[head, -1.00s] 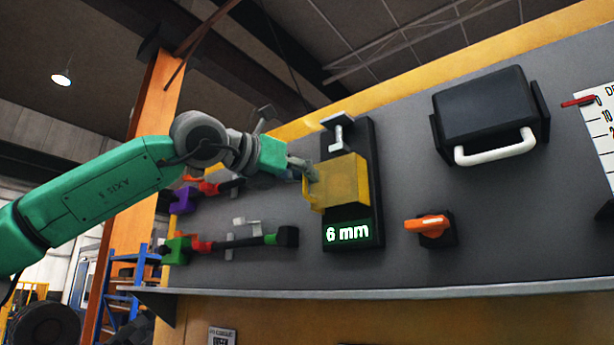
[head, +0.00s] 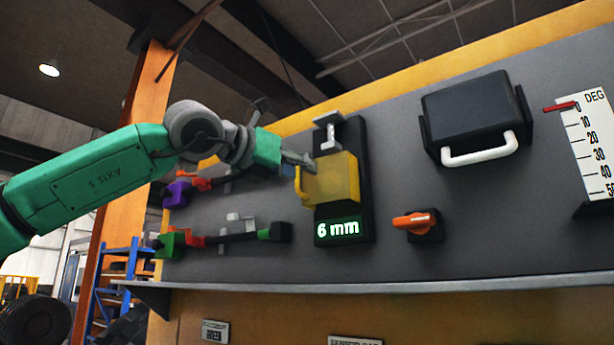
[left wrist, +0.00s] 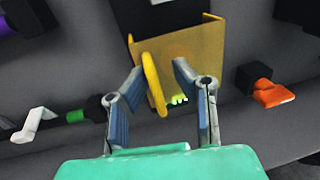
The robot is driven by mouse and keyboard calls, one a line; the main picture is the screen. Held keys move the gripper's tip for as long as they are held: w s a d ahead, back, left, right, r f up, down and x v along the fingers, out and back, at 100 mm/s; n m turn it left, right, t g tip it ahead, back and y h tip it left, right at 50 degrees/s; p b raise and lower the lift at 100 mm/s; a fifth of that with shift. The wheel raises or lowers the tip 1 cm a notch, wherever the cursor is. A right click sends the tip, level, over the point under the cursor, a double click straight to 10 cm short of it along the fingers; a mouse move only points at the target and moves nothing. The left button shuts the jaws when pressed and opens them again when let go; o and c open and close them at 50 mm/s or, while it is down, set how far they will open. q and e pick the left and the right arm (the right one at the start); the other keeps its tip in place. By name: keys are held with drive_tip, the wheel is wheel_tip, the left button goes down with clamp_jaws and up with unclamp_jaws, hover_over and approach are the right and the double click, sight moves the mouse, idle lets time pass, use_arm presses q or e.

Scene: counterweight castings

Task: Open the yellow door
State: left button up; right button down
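The yellow door (head: 338,180) is a boxy cover on a black upright plate on the grey panel, with a green "6 mm" display below it. It also shows in the left wrist view (left wrist: 195,55), with a yellow bar handle (left wrist: 154,85) standing out from it. The handle shows at the door's left edge in the head view (head: 301,186). My left gripper (head: 309,162) is at the door's upper left. In the left wrist view its fingers (left wrist: 160,82) are apart, with the handle in the gap, nearer the left finger. I cannot tell whether they touch. My right gripper is not in view.
A black box with a white handle (head: 480,150), an orange knob (head: 415,222) and a degree scale (head: 590,140) are on the right. Levers with purple (head: 178,194) and green (head: 170,245) blocks are on the left. A grey ledge (head: 400,288) runs below.

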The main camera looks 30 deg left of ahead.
use_arm(q)
drive_tip(key=a+b+v, duration=0.1)
drive_tip(key=b+v, duration=0.2)
drive_tip(key=v, duration=1.3)
idle(0.8)
drive_tip(key=shift+a, duration=0.1)
idle(0.3)
drive_tip(key=v, duration=1.2)
drive_tip(key=shift+f, duration=0.2)
drive_tip(key=shift+a, duration=0.15)
drive_tip(key=shift+r, duration=0.1)
